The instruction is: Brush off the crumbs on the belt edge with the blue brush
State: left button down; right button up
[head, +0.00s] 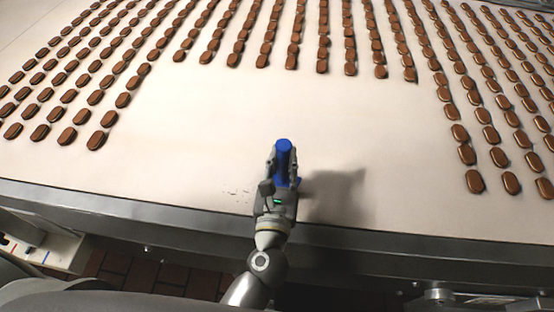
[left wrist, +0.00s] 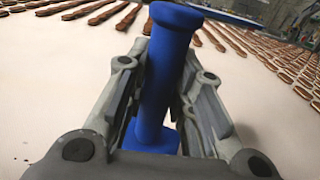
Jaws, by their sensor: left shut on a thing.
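The blue brush (head: 284,147) stands roughly upright over the pale belt near its front edge. My left gripper (head: 283,162) is shut on its handle, with one finger on each side. In the left wrist view the blue handle (left wrist: 165,75) rises between the fingers, and a blue part shows at its lower end. The bristles are hidden. Small dark crumbs (head: 238,191) lie on the belt just left of the gripper, near the belt edge (head: 150,211). A few specks also show at the left of the wrist view. My right gripper is not in view.
The middle front of the belt around the brush is clear. A dark metal rail (head: 400,245) runs along the front, with tiled floor below it.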

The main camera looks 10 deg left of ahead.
pick_arm(q)
jog(key=shift+d+b, duration=0.8)
jog(key=shift+d, duration=1.75)
jog(key=shift+s+a, duration=1.85)
jog(key=shift+a, duration=0.25)
jog(key=shift+s+a+p, duration=0.5)
jog(key=shift+a+p, duration=0.4)
jog(key=shift+a, duration=7.15)
jog(key=shift+w+d+f+b, duration=0.15)
jog(key=shift+d+b, duration=0.1)
jog(key=shift+d, duration=2.45)
jog(key=shift+w+d+b, duration=0.2)
jog(key=shift+d, duration=2.5)
jog(key=shift+w+d+f+b, duration=0.15)
jog(key=shift+d+b, duration=0.1)
jog(key=shift+d, duration=2.45)
jog(key=d, duration=0.4)
jog(key=shift+w+d+r+b, duration=0.15)
jog(key=shift+r+b, duration=0.1)
jog(key=shift+b, duration=0.15)
